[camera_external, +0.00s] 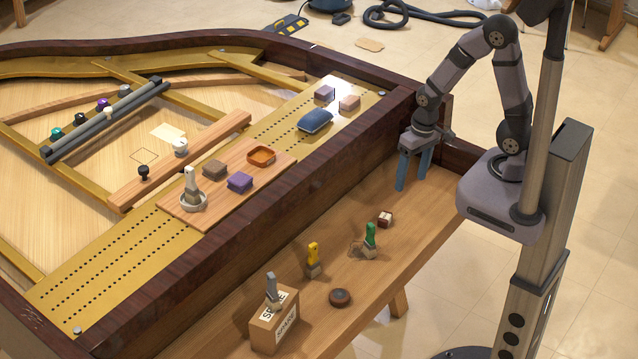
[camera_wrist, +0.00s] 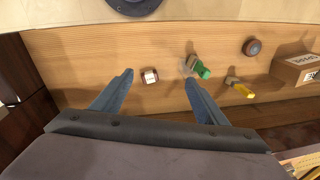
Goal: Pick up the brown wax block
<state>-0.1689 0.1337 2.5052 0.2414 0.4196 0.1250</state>
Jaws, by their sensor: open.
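A brown wax block (camera_external: 214,169) sits on the wooden board (camera_external: 271,187) inside the piano, beside a purple block (camera_external: 240,182). My gripper (camera_external: 412,181) is open and empty, pointing down above the right end of the wooden bench, well to the right of the brown block. In the wrist view, its blue fingers (camera_wrist: 159,78) are spread apart. The brown wax block is not visible in the wrist view.
The piano's dark raised rim (camera_external: 300,200) stands between bench and board. The bench holds a green-handled tool (camera_external: 370,238), a yellow-handled tool (camera_external: 313,258), a round disc (camera_external: 340,297) and a box (camera_external: 273,325).

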